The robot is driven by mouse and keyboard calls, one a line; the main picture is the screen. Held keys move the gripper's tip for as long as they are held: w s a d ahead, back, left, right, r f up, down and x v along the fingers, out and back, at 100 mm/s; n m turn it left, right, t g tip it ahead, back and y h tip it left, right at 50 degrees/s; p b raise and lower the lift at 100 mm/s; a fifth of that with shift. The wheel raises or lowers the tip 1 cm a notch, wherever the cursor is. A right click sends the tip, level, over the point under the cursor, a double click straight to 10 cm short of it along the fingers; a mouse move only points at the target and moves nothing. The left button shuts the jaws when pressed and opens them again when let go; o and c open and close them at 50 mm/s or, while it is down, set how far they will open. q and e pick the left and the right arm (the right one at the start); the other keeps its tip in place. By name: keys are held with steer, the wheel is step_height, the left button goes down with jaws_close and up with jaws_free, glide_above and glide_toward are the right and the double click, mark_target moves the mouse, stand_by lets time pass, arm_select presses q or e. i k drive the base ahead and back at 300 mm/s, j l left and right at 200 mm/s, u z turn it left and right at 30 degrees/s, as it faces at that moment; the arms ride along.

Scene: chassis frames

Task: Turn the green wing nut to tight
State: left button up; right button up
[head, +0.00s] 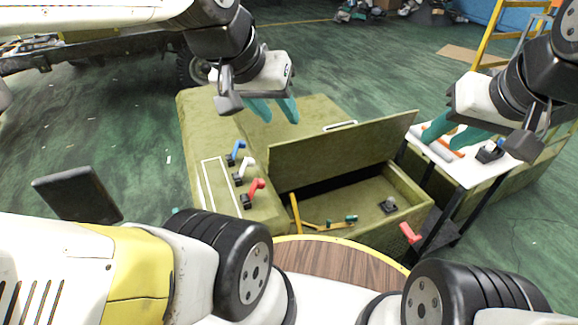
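I cannot make out a green wing nut for certain. A small green piece (351,218) lies in the open compartment of the olive-green cabinet, too small to identify. Blue (237,147), white (246,165) and red (257,186) levers stand in a row on the cabinet top. My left gripper (276,109) is above the cabinet, behind the levers; its two teal fingers are apart with nothing seen between them. My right gripper (452,134) is over the white side table; its teal fingers are apart, and no held object shows.
The cabinet's lid (345,150) is raised. A yellow bar (295,213) and a grey knob-like part (388,205) are in the compartment. The white table (478,168) carries red, grey and dark items. A yellow ladder (492,35) stands behind at right. Green floor is open at left.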

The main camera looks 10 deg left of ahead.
mark_target(349, 219)
steer(key=l+u, duration=0.35)
steer(key=k+l+u, duration=0.15)
steer(key=l+u, duration=0.2)
steer(key=k+l+u, duration=0.15)
steer(key=u, duration=0.15)
steer(key=k+l+u, duration=0.1)
steer(key=l, duration=0.35)
steer(key=k+l, duration=0.3)
steer(key=k+l+u, duration=0.15)
steer(key=l, duration=0.4)
steer(key=k+l, duration=0.25)
steer(key=l, duration=0.15)
steer(key=l+u, duration=0.25)
steer(key=l, duration=0.45)
steer(key=k+l+u, duration=0.1)
steer(key=l+u, duration=0.15)
steer(key=l, duration=0.45)
